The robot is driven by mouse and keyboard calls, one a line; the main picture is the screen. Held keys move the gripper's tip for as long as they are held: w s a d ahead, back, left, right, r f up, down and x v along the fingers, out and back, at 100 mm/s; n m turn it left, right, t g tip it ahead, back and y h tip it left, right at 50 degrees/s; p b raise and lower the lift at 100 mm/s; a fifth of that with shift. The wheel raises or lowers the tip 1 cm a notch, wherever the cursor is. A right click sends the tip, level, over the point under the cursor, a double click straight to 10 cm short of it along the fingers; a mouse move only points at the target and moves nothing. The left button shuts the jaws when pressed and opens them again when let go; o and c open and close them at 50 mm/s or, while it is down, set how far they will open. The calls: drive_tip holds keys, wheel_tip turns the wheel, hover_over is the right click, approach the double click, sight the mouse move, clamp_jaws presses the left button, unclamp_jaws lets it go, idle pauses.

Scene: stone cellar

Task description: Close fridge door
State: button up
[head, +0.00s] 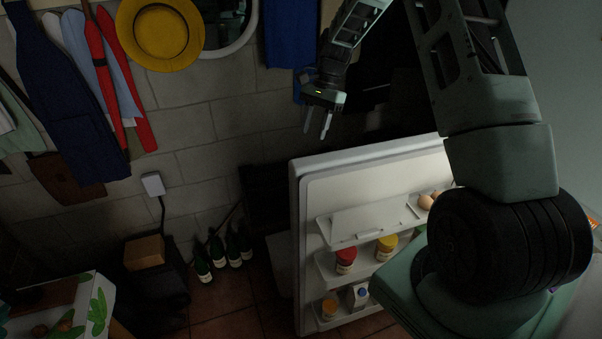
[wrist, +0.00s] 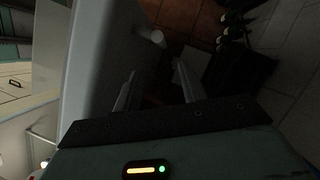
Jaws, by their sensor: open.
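The white fridge door (head: 297,240) stands open in the head view, its inner side with shelves facing right. Its shelves hold eggs, jars with red and yellow lids and a carton. My gripper (head: 319,121) is above and behind the door's top edge, near its free left edge, with the fingers pointing down. The fingers are apart and nothing is between them. In the wrist view the door (wrist: 92,60) runs along the left of my open gripper (wrist: 158,82), with a light-coloured knob-like part beyond the fingers. I cannot tell whether a finger touches the door. My arm hides the fridge body in the head view.
Several dark bottles (head: 232,249) stand on the tiled floor by the wall, left of the door. A cardboard box (head: 144,252) sits further left. Clothes and a yellow hat (head: 160,32) hang on the stone wall. Some tiled floor left of the door is clear.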

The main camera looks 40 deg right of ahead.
drive_tip(key=p+x, duration=0.4)
drive_tip(key=x, duration=1.1)
clamp_jaws()
